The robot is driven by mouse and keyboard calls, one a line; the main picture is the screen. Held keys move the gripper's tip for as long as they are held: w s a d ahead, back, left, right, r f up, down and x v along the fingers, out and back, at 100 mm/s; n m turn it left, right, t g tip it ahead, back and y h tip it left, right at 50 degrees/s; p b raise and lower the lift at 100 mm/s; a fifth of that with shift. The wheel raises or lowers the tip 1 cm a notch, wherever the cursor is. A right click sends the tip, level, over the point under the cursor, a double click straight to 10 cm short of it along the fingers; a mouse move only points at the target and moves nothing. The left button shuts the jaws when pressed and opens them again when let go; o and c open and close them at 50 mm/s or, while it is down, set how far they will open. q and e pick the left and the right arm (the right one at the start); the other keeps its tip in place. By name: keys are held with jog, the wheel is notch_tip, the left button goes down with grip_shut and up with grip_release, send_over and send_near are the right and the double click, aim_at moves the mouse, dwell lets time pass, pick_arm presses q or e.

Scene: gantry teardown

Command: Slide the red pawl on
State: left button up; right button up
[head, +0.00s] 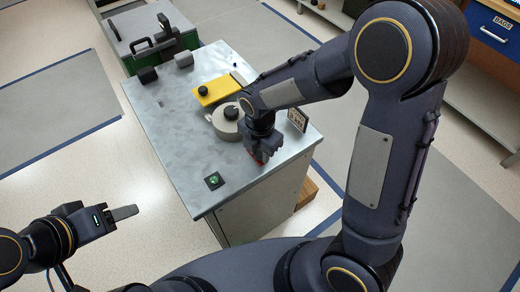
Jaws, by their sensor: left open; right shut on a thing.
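My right gripper (262,156) points down at the right part of the metal-topped bench (180,130). It is shut on the red pawl (257,159), of which only a small red bit shows between and below the fingers. I cannot tell whether the pawl touches the bench top or another part; the gripper and forearm hide that spot. My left gripper (124,213) is open and empty, off the bench's left front side, over the floor.
A round grey drum with a black knob (231,113) stands just left of my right gripper. Behind it lies a yellow plate (215,90). A green button box (214,180) sits near the front corner. A small sign (297,119) stands at the right edge. The bench's left half is mostly clear.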

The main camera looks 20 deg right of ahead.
grip_shut()
jog(key=shift+w+a, duration=0.3)
jog(key=shift+w, duration=0.5)
jog(key=shift+w+a, duration=0.25)
jog(key=shift+w, duration=0.55)
jog(key=shift+r, duration=0.1)
jog(key=o, duration=0.9)
grip_release()
jog(key=shift+w+a, duration=0.1)
jog(key=shift+w, duration=0.05)
notch_tip(320, 180, up, 8)
jog(key=shift+p, duration=0.35)
